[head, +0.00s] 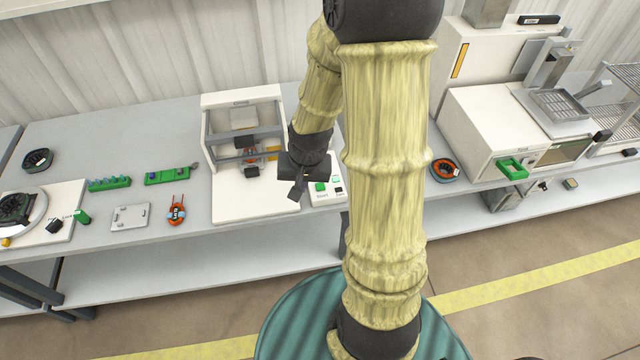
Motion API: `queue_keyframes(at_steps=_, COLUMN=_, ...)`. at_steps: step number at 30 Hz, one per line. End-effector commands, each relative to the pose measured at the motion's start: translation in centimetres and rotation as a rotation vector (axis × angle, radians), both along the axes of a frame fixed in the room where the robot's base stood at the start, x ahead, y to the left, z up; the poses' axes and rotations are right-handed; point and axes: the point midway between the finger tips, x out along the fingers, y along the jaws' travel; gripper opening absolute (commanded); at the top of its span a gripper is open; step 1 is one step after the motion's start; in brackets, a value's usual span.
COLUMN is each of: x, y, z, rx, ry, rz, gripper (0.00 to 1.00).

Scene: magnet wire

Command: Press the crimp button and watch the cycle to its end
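The white crimp machine (254,205) stands on the bench left of my arm, with a grey frame and a press head over its base. Something orange and yellow shows inside it, too small to make out. A small white control panel (326,200) sits at its right front, with a green button (321,187) and a dark switch or button beside it. My gripper (296,193) is above the machine's right front edge, pointing down, just left of the green button in the picture. No contact with the button shows. Its fingers are dark and seen too edge-on to tell any gap.
On the left lie green terminal strips (110,184), a grey plate (130,217), an orange-and-black part (176,211) and a round fixture (18,212). Right of my arm are an orange coil (445,169) and a large white machine (490,125). My arm hides the bench between.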

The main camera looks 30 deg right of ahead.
Motion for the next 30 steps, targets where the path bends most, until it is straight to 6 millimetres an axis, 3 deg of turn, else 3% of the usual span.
queue_keyframes(at_steps=9, x=4.4, y=-3.7, z=-6.2, rx=0.282, ry=-0.009, rz=-0.47, gripper=0.0)
queue_keyframes(at_steps=15, x=7.3, y=-6.2, z=-8.7, rx=0.517, ry=-0.05, rz=-0.804, gripper=0.0)
queue_keyframes(at_steps=24, x=10.8, y=-11.1, z=-9.6, rx=0.851, ry=-0.135, rz=-1.238, gripper=0.0)
queue_keyframes(at_steps=30, x=11.2, y=-11.9, z=-9.6, rx=0.895, ry=-0.151, rz=-1.293, gripper=0.0)
